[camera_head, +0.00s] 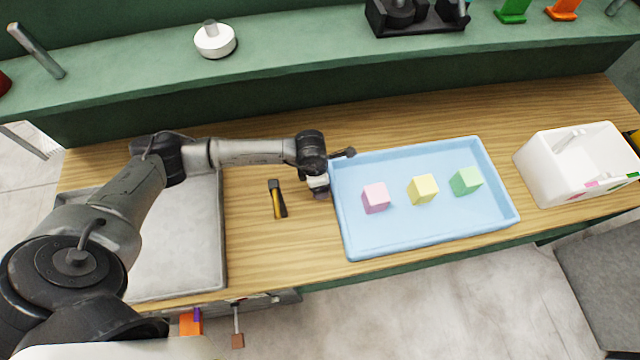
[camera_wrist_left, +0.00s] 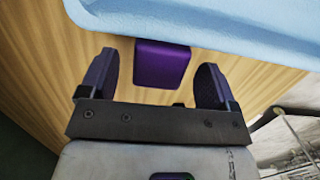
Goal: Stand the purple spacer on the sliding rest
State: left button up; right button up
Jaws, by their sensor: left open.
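The purple spacer (camera_wrist_left: 162,64) is a block on the wood table in the left wrist view, close beside the blue tray's wall. My left gripper (camera_wrist_left: 157,72) is open, with one finger on either side of the spacer; there is a visible gap on each side. In the head view my left gripper (camera_head: 320,190) points down just left of the blue tray, and the arm and gripper hide the spacer there. I cannot tell for sure which thing is the sliding rest. My right gripper is not in view.
The blue tray (camera_head: 430,229) holds a pink, a yellow and a green block. A dark and yellow tool (camera_head: 278,199) lies left of the gripper. A green shelf (camera_head: 290,58) runs behind.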

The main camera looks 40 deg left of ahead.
pick_arm(q)
jog(key=shift+w+d+f, duration=0.15)
jog(key=shift+f, duration=1.5)
jog(key=c, duration=1.1)
